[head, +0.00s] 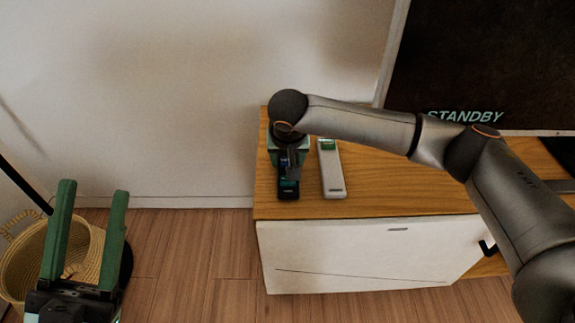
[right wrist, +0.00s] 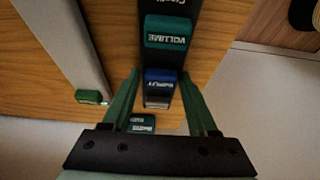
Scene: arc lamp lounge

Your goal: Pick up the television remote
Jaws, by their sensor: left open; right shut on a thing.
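A dark remote (head: 288,194) lies at the left end of the wooden cabinet top. In the right wrist view the dark remote (right wrist: 207,48) shows a green button marked VOLUME and a blue button. My right gripper (head: 289,172) points down over it and is shut on it, with a green finger on each side in the right wrist view (right wrist: 161,80). The gripper hides part of the remote. A pale grey remote (head: 332,172) with a green button lies just to the right, apart from it. My left gripper (head: 92,190) is open and empty at the lower left.
The cabinet (head: 360,255) has a white drawer front and a wooden top (head: 385,185). A television (head: 490,60) showing STANDBY stands at the right. A wicker basket (head: 22,262) is on the floor beside my left gripper. The wall is close behind the cabinet.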

